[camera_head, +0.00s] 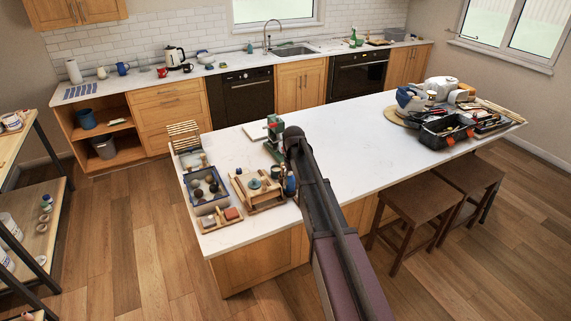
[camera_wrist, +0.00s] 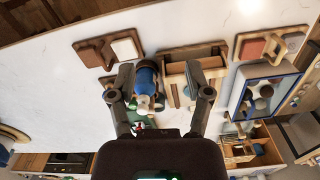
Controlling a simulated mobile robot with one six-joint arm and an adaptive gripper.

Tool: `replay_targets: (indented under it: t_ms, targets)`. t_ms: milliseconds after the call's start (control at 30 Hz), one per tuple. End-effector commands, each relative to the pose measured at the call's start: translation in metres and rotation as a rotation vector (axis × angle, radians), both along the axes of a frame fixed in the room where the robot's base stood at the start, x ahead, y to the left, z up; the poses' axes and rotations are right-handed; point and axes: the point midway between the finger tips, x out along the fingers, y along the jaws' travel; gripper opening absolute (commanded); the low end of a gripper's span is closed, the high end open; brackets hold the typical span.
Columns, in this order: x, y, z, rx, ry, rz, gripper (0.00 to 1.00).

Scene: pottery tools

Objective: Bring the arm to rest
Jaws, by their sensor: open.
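My arm reaches out over the white island in the head view, and its far end hides the gripper there. In the wrist view my gripper (camera_wrist: 163,88) is open, with its two dark fingers spread apart. A blue bottle-like thing (camera_wrist: 147,78) shows between the fingers near the left one, below the gripper; I cannot tell how far apart they are. A wooden box-like stand (camera_wrist: 188,55) shows between and beyond the fingers. Nothing is held.
On the island (camera_head: 350,130), a blue tray (camera_head: 205,187) with dark balls, a wooden rack (camera_head: 183,135) and a green tool (camera_head: 273,132) stand near my arm. A black toolbox (camera_head: 446,130) and other clutter stand at the right end. The island's middle is clear. Stools (camera_head: 415,196) stand in front.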

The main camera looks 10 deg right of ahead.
Motion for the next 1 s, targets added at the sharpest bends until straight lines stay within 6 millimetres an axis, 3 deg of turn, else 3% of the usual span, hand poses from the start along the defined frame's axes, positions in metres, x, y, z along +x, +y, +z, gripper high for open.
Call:
replay_targets:
  t_ms: [167,267,800,1000]
  targets:
    - [-0.020,0.000,-0.011,0.000,0.000,-0.008,0.65]
    - [-0.043,0.000,-0.023,0.001,0.000,-0.018,0.65]
    - [-0.231,0.002,-0.115,0.004,-0.002,-0.116,0.65]
    - [-0.277,0.002,-0.135,0.005,-0.002,-0.143,0.65]
